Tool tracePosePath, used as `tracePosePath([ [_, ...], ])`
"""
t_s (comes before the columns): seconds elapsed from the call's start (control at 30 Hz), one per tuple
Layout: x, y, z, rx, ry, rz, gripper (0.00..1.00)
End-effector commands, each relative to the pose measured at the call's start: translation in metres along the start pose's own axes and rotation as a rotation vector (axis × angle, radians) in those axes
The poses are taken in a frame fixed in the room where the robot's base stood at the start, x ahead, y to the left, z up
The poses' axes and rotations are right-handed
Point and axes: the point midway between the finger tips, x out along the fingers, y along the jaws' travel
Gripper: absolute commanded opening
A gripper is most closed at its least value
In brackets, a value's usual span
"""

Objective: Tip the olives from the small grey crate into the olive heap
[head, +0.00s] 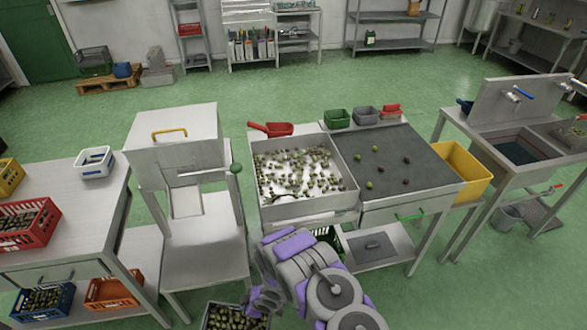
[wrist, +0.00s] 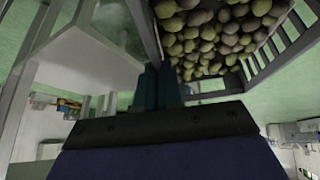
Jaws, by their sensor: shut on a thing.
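The small grey crate (head: 209,318) is full of green and dark olives (head: 236,318) and sits at the bottom edge of the head view, partly cut off. My gripper (head: 256,302) is at its right side, shut on its wall. In the wrist view my gripper (wrist: 160,85) is shut on the crate's edge, and the crate's slatted wall (wrist: 290,45) and packed olives (wrist: 215,38) show. Olives lie loosely spread in a shallow steel tray (head: 350,197) on the table beyond my arm, higher than the crate; I cannot tell whether these are the heap.
A steel machine (head: 175,150) with a yellow handle stands left of the tray. A dark sorting surface (head: 395,150) with a few olives and a yellow bin (head: 462,172) lie to the right. A red crate (head: 28,223) of olives is on the left table. Green floor is open behind.

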Motion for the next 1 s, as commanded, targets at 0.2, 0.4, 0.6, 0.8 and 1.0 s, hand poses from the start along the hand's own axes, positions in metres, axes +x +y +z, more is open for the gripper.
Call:
tracePosePath([
  [0.2,-0.027,0.009,0.001,0.065,-0.012,0.042,0.00],
  [0.4,-0.070,0.022,0.006,0.168,-0.022,0.105,0.00],
  [0.6,-0.116,0.037,0.010,0.280,-0.039,0.175,0.00],
  [0.8,-0.157,0.050,0.012,0.394,-0.062,0.247,0.00],
  [1.0,-0.203,0.064,0.016,0.509,-0.080,0.317,0.00],
])
